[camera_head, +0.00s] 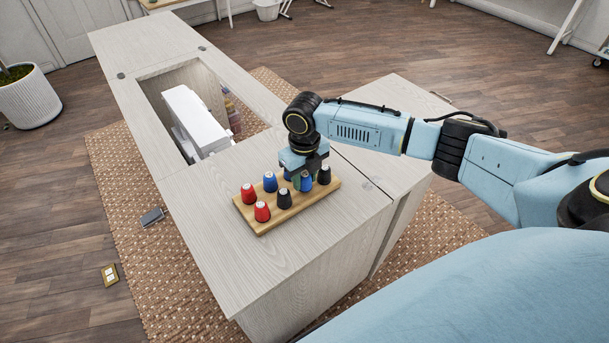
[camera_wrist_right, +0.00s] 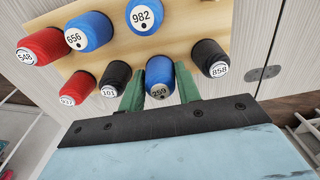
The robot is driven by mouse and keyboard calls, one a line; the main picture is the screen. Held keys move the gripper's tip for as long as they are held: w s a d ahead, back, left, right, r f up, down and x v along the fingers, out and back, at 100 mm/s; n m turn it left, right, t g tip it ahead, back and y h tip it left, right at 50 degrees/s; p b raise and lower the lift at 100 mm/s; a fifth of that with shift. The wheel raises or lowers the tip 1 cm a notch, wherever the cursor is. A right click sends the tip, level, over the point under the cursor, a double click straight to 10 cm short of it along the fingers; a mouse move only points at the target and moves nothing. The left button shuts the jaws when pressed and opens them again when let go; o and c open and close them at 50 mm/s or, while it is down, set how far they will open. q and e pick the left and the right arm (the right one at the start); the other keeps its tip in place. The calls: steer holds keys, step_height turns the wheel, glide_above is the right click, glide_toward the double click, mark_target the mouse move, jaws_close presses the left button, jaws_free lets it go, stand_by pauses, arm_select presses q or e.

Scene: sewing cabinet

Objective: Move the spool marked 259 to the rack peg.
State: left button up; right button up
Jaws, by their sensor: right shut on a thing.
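The blue spool marked 259 (camera_wrist_right: 159,78) stands in the front row of the wooden rack (camera_head: 275,221), between the black spool marked 101 (camera_wrist_right: 116,78) and the black spool marked 858 (camera_wrist_right: 209,57). My right gripper (camera_wrist_right: 159,92) has its green fingers on both sides of the spool marked 259 and is shut on it. In the head view the right gripper (camera_head: 304,176) points down over the rack, with the blue spool (camera_head: 306,182) showing at its fingers. I cannot make out an empty peg; the gripper hides part of the rack. My left gripper is not in view.
Red spools 548 (camera_wrist_right: 40,47) and a second red one (camera_wrist_right: 77,88), and blue spools 656 (camera_wrist_right: 89,31) and 982 (camera_wrist_right: 145,17), share the rack. A white sewing machine (camera_head: 194,118) sits in the cabinet opening. The cabinet top (camera_head: 230,262) in front of the rack is clear.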

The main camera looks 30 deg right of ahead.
steer(key=o, duration=1)
step_height(320, 180, up, 13)
steer(key=shift+r+p, duration=0.2)
steer(key=shift+p, duration=0.75)
steer(key=shift+a+f, duration=0.1)
